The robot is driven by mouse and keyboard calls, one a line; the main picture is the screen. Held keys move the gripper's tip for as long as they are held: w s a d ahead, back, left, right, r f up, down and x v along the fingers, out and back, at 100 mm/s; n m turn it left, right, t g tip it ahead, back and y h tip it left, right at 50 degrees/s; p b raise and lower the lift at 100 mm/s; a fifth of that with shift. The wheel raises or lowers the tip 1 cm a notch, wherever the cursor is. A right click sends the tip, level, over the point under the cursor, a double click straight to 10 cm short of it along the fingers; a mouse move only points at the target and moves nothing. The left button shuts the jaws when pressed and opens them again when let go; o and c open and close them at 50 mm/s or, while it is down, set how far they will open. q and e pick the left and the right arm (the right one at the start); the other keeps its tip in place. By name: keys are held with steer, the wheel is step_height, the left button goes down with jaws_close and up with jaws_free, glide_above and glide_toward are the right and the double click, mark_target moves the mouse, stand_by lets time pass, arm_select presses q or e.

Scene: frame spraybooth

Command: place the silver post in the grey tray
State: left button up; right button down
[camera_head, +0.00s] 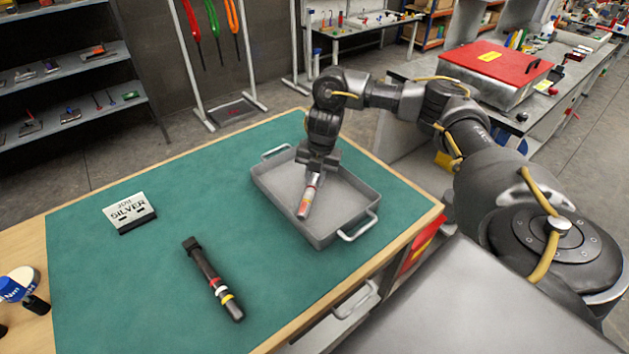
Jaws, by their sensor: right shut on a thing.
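The tray has a handle at each end and sits on the green mat. My left gripper is not in view.
A black post (208,277) with red, white and yellow bands lies on the green mat (120,270). Blue-capped items (15,288) are at the left edge. The mat between sign and tray is clear.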

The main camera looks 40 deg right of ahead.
steer(key=shift+w+f, duration=0.1)
steer(key=shift+f, duration=0.55)
steer(key=shift+f, duration=0.1)
steer(key=c, duration=1.2)
jaws_free()
step_height(320, 180, up, 12)
steer(key=s+d+p, duration=0.1)
steer(key=p, duration=0.1)
steer(key=shift+s, duration=0.2)
steer(key=shift+r, duration=0.2)
